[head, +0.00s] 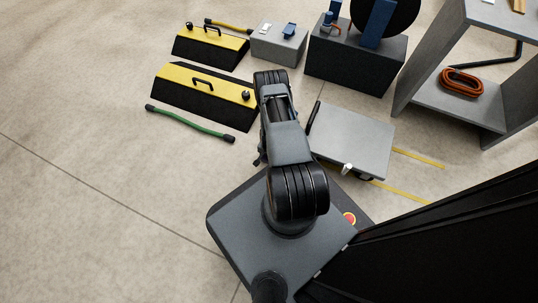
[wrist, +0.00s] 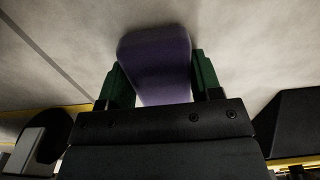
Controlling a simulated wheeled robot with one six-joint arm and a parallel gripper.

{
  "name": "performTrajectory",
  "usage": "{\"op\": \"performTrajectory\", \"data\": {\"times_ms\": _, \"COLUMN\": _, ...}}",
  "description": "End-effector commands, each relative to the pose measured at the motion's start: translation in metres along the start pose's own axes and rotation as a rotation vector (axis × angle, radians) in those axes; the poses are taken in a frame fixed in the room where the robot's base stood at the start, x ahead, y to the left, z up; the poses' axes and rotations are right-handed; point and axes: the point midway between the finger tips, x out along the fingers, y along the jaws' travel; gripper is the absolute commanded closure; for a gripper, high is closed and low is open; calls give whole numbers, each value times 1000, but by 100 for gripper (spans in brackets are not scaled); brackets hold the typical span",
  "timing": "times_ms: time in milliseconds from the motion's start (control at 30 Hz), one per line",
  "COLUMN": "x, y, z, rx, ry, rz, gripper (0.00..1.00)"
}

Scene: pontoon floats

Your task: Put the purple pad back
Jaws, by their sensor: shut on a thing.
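The purple pad (wrist: 155,47) is a rounded block, held between the two green-lined fingers of my gripper (wrist: 158,75) in the wrist view. The fingers press on its left and right sides. The pad's far end sticks out past the fingertips, and its near end is hidden by the dark gripper body. Pale floor shows behind the pad, and I cannot tell its height above it. In the head view my arm hides the pad, and I cannot make out the fingers there. No place for the pad can be identified in these frames.
A grey cart top (head: 350,142) is right of my arm. A dark box (head: 350,62) and grey shelf (head: 425,97) stand behind. The left floor is clear.

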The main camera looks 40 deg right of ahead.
Motion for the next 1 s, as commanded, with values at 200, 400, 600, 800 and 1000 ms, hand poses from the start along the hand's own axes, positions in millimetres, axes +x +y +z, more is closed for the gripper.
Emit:
{"op": "performTrajectory", "data": {"times_ms": 200, "x": 2, "y": 1, "z": 0, "rx": 2, "ry": -1, "rz": 0, "gripper": 27}}
{"op": "performTrajectory", "data": {"times_ms": 400, "x": 2, "y": 1, "z": 0, "rx": 2, "ry": 0, "rz": 0, "gripper": 16}}
{"op": "performTrajectory", "data": {"times_ms": 600, "x": -1, "y": 1, "z": -1, "rx": 3, "ry": 0, "rz": 0, "gripper": 16}}
{"op": "performTrajectory", "data": {"times_ms": 800, "x": -31, "y": 0, "z": -1, "rx": 3, "ry": 1, "rz": 0, "gripper": 16}}
{"op": "performTrajectory", "data": {"times_ms": 1000, "x": -71, "y": 1, "z": -1, "rx": 2, "ry": 1, "rz": 0, "gripper": 16}}
